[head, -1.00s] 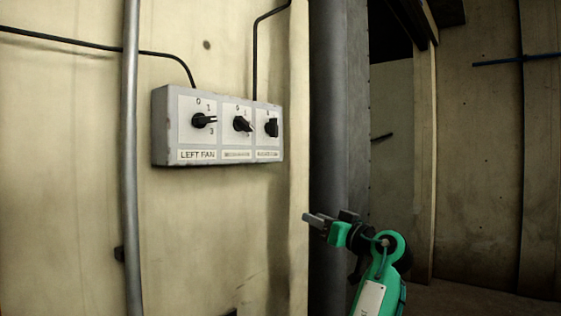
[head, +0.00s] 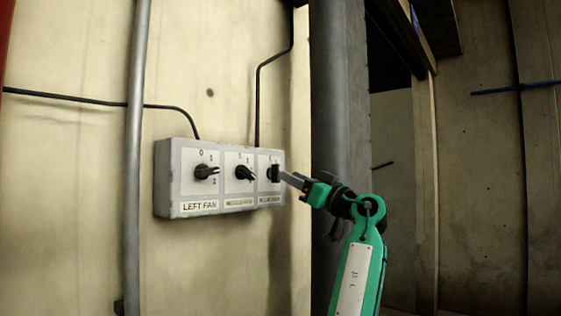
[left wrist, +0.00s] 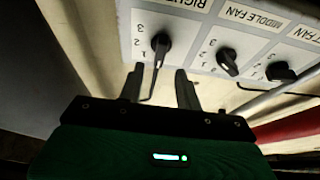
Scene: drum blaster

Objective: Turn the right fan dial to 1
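The right fan dial (head: 275,173) is a black knob on the rightmost panel of the grey control box (head: 168,180). It also shows in the left wrist view (left wrist: 160,47), under the partly cut-off RIGHT FAN label. I cannot read for certain which number it points at. My left gripper (head: 286,177) is just right of this dial in the head view. In the left wrist view the left gripper (left wrist: 160,86) is open, its two fingers apart and the dial seen beyond the gap between their tips. Contact with the dial is not visible. My right gripper is not in view.
The middle fan dial (head: 244,173) and left fan dial (head: 205,172) sit to the left on the same box. A vertical pipe (head: 136,170) runs left of the box, and a dark column (head: 340,110) stands to its right. Black cables (head: 257,95) run up the wall.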

